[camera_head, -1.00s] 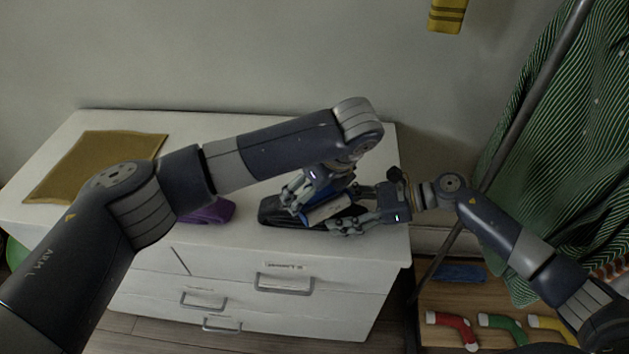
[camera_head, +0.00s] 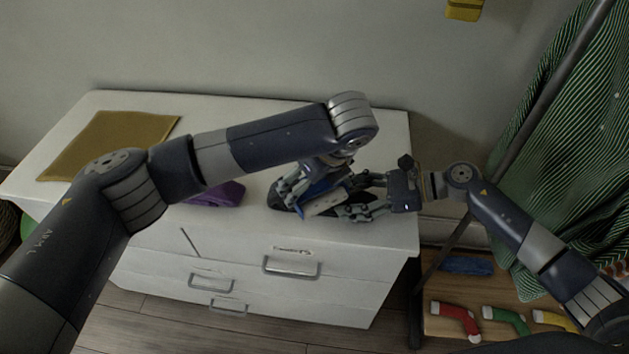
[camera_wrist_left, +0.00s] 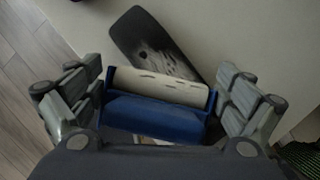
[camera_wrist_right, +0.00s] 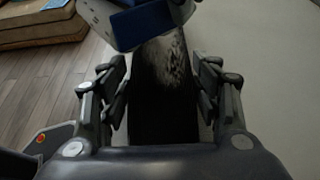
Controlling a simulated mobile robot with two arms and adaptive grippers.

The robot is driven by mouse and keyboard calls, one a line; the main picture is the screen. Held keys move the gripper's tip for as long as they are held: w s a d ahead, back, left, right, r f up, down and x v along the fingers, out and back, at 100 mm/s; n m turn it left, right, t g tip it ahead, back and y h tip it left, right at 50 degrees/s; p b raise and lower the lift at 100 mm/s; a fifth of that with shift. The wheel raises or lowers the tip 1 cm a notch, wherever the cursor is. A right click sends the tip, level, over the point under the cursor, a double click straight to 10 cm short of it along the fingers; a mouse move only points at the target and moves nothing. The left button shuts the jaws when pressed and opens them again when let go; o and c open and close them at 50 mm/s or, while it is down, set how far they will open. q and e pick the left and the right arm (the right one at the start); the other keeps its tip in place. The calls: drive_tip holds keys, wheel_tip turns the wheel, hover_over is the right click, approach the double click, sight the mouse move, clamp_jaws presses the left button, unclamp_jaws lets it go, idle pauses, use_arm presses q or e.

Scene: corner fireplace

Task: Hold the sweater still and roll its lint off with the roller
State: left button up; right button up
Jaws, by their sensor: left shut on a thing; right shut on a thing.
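The sweater (camera_head: 283,197) is a dark folded bundle on the white dresser top. Pale lint speckles its surface in the left wrist view (camera_wrist_left: 150,42) and the right wrist view (camera_wrist_right: 178,60). The lint roller (camera_head: 325,204) has a white roll (camera_wrist_left: 160,86) and a blue frame (camera_wrist_left: 155,117). My left gripper (camera_head: 313,190) is shut on the roller, over the sweater; I cannot tell whether the roll touches it. My right gripper (camera_head: 358,196) is shut on the sweater's right end, its fingers on either side of the dark cloth. The arms hide part of the sweater.
A purple folded cloth (camera_head: 222,194) lies left of the sweater on the dresser (camera_head: 230,110); a mustard cloth (camera_head: 105,145) lies farther left. A rack with a green striped garment (camera_head: 560,150) stands at right. Socks (camera_head: 455,318) lie on a low wooden shelf below it.

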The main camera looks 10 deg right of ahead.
use_arm(q)
drive_tip(key=shift+w+d+f, duration=0.1)
drive_tip(key=shift+w+d, duration=0.2)
drive_tip(key=shift+w, duration=0.65)
drive_tip(key=shift+w+d+f, duration=0.1)
drive_tip(key=shift+w+d, duration=0.15)
drive_tip(key=shift+w, duration=0.65)
drive_tip(key=shift+w+d, duration=0.3)
drive_tip(key=shift+w, duration=0.65)
drive_tip(key=shift+w+a+f, duration=0.1)
drive_tip(key=shift+w+a, duration=0.05)
drive_tip(key=shift+a, duration=0.5)
drive_tip(key=shift+w+a+f, duration=0.1)
drive_tip(key=shift+w+a, duration=0.05)
drive_tip(key=shift+a, duration=0.5)
drive_tip(key=shift+s+a+f, duration=0.1)
drive_tip(key=shift+s+a, duration=0.2)
drive_tip(key=shift+s, duration=0.65)
drive_tip(key=shift+s+a+f, duration=0.1)
drive_tip(key=shift+s+a, duration=0.15)
drive_tip(key=shift+s, duration=0.7)
drive_tip(key=shift+s+a+r, duration=0.1)
drive_tip(key=shift+s+a, duration=0.1)
drive_tip(key=shift+s, duration=0.45)
drive_tip(key=shift+s+a, duration=0.15)
drive_tip(key=shift+s, duration=0.45)
drive_tip(key=shift+r, duration=3.1)
drive_tip(key=shift+r, duration=0.1)
drive_tip(key=shift+r, duration=1.4)
